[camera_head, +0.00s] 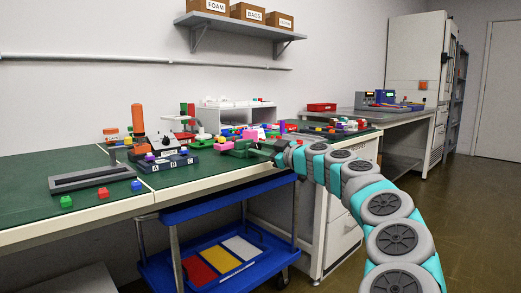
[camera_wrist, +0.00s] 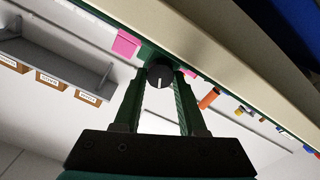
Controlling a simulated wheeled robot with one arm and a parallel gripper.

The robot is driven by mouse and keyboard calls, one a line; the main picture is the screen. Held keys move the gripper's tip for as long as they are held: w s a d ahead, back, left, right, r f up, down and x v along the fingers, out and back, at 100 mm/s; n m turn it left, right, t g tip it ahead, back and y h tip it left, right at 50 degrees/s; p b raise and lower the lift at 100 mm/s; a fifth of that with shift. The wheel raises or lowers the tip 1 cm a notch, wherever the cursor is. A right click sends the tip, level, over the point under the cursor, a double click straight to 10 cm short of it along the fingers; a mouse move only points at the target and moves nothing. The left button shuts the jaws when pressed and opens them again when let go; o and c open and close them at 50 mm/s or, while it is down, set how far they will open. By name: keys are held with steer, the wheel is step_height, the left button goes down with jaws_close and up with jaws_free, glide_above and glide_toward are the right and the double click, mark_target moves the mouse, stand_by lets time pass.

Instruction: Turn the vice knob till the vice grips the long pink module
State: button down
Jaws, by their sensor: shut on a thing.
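The green vice (camera_head: 241,148) stands near the front edge of the green bench, with a pink module (camera_head: 222,143) at its left end. I cannot tell whether the vice jaws touch it. The dark round vice knob (camera_wrist: 160,75) has a pale line on its face. My gripper (camera_head: 279,150) is at the vice's right end. In the wrist view my two green fingers (camera_wrist: 161,84) are shut on the knob, one on each side. That view also shows a small pink patch (camera_wrist: 191,73) just beside the knob.
Another pink block (camera_wrist: 126,43) shows left of the knob in the wrist view. A blue cart (camera_head: 215,262) stands below. A shelf (camera_head: 240,25) hangs above.

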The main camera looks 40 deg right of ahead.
steer(key=shift+m, duration=0.4)
steer(key=m, duration=0.2)
steer(key=shift+m+b, duration=0.35)
steer(key=shift+m, duration=0.05)
steer(key=m, duration=0.4)
steer(key=shift+r+m+p, duration=0.1)
steer(key=shift+m+p, duration=0.2)
steer(key=shift+p, duration=0.1)
steer(key=m+p, duration=0.1)
steer(key=m, duration=0.2)
steer(key=shift+d, duration=0.1)
steer(key=shift+m+p, duration=1.25)
steer(key=shift+m, duration=0.95)
steer(key=shift+d, duration=0.1)
steer(key=shift+c, duration=2.4)
jaws_free()
steer(key=shift+f, duration=0.2)
